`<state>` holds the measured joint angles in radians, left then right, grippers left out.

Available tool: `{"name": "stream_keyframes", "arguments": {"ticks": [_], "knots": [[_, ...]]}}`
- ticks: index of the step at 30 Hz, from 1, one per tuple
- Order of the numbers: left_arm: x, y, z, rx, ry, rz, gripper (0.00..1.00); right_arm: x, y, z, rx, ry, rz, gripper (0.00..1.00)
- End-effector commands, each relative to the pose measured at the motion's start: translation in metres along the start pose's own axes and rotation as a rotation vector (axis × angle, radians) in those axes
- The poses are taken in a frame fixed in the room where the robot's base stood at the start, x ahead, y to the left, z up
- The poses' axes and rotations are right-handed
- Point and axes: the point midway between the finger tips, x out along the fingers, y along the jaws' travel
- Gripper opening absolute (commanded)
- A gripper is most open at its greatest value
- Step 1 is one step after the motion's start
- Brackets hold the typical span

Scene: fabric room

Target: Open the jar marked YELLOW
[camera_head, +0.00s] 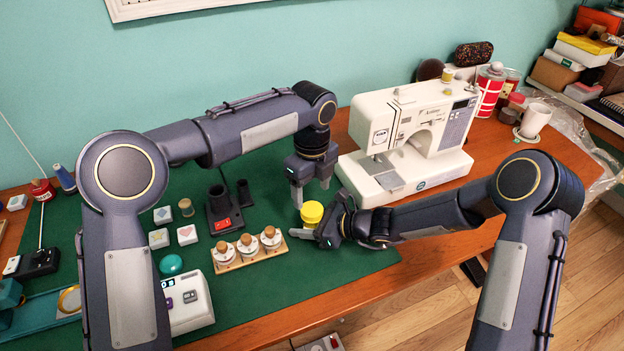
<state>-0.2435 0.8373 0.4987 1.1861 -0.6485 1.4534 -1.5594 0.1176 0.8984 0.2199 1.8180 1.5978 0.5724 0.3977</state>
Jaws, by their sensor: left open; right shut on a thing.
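A small jar with a yellow lid (312,211) is at the right part of the green mat, left of the sewing machine. My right gripper (313,228) reaches in from the right and is shut on this yellow-lidded jar. Its fingers hide most of the jar's body, and I cannot read any mark on it. My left gripper (311,193) points down just above and behind the yellow lid. It is open and empty, with its fingers spread apart.
A white sewing machine (410,140) stands close on the right. Bare green mat (320,275) lies in front.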

Motion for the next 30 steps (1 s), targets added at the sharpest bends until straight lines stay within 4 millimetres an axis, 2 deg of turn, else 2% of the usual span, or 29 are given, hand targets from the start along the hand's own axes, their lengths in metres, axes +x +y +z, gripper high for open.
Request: {"name": "stream_keyframes", "arguments": {"ticks": [3,9,21,30], "knots": [[0.021,0.0,0.0,0.001,0.001,0.004,0.65,0.0,0.0,0.0,0.0,-0.001,0.0,0.0],[0.044,0.0,0.0,-0.002,0.001,0.002,0.65,0.0,0.0,0.0,0.0,-0.001,0.0,0.0],[0.051,0.0,0.0,-0.003,0.0,0.001,0.63,0.0,0.0,0.0,0.0,-0.001,0.0,0.0],[0.051,0.0,0.0,-0.003,0.0,0.0,0.24,0.0,0.0,0.0,0.0,-0.001,0.0,0.0]]}}
